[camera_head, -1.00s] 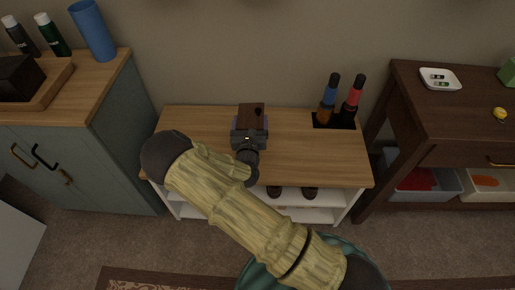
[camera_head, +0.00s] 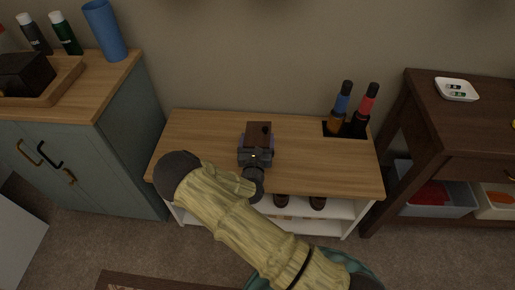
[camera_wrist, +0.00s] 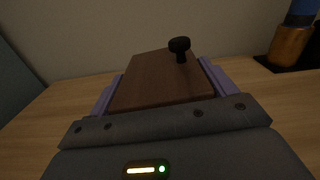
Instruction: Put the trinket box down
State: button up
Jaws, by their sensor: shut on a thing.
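The trinket box (camera_head: 259,134) is a small brown wooden box with a dark round knob. It also shows in the wrist view (camera_wrist: 155,80), between two purple-grey fingers. My gripper (camera_head: 256,145) is shut on the box, over the light wooden top of the low bench (camera_head: 323,168). Whether the box touches the bench top or hangs just above it, I cannot tell. The gripper body hides the box's near lower part in the wrist view.
A blue-grey cabinet (camera_head: 135,150) stands left, a dark side table (camera_head: 440,125) right. Bench top is clear on both sides of the box.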

jog(key=shift+r, duration=0.1)
jog(key=shift+f+b, duration=0.7)
jog(key=shift+f, duration=1.2)
jog(key=shift+f, duration=0.15)
jog(key=o, duration=1.4)
jog(key=shift+s, duration=0.45)
jog(key=s+p, duration=0.3)
jog(key=s, duration=0.8)
jog(key=shift+a, duration=0.2)
